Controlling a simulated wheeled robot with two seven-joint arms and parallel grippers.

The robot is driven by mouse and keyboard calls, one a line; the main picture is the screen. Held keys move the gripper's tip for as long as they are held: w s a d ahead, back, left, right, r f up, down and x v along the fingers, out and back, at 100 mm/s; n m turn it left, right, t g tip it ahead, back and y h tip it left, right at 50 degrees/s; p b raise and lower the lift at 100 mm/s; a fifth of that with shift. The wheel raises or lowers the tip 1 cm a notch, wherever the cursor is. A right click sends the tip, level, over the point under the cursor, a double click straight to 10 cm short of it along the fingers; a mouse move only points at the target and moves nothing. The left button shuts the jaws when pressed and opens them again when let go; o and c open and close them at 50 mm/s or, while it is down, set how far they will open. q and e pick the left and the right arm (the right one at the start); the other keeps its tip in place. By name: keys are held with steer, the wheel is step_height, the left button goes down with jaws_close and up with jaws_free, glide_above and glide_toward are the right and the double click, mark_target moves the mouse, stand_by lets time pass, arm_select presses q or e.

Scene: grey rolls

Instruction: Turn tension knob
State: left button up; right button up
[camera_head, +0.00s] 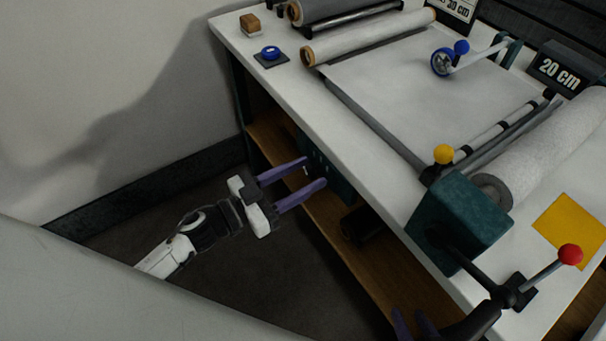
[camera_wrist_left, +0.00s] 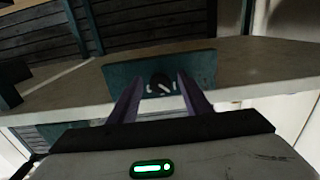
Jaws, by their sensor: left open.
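The tension knob (camera_wrist_left: 160,82) is a dark round knob on a teal panel (camera_wrist_left: 203,68), with pale marks just below it. In the left wrist view it sits between my two purple fingertips, which look apart from it. In the head view the teal panel (camera_head: 341,186) is on the front of the bench below the top edge, and the knob is too hidden to make out. My left gripper (camera_head: 315,172) is open and empty, its fingers pointing at that panel. My right gripper (camera_head: 414,322) shows only as two dim, separated purple fingertips at the bottom edge.
The white bench top (camera_head: 352,120) carries a blue button (camera_head: 270,53), grey rolls (camera_head: 548,140), a blue-knobbed crank (camera_head: 461,47), a yellow ball knob (camera_head: 444,153) and a red-knobbed lever (camera_head: 570,254). A wooden shelf (camera_head: 328,240) lies below. Floor around my left arm is clear.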

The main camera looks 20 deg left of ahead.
arm_select(q)
steer(key=c, duration=1)
